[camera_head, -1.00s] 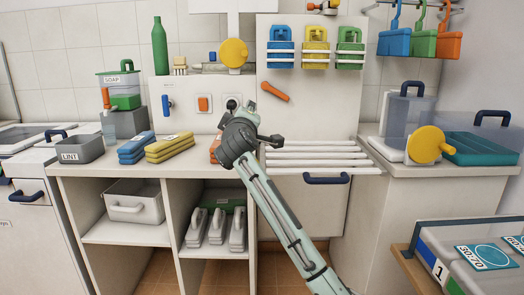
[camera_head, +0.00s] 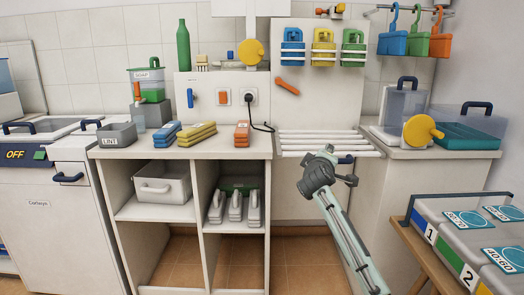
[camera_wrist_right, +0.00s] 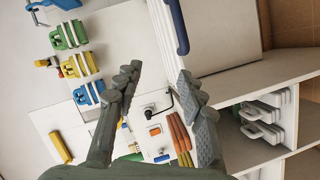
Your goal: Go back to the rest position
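My right gripper (camera_head: 327,173) is at the end of the arm that comes in from the bottom right in the head view. It is in front of the cabinet, below the white drying rack (camera_head: 325,143). In the right wrist view its two fingers (camera_wrist_right: 158,88) are spread apart, with nothing held between them. My left gripper is not in view.
The counter (camera_head: 120,153) holds a grey lint bin (camera_head: 117,136), blue cloths (camera_head: 165,134), yellow cloths (camera_head: 197,133) and orange cloths (camera_head: 241,134). A black cable (camera_head: 262,127) hangs at the wall socket. Numbered boxes (camera_head: 450,240) stand at the lower right. Floor in front is clear.

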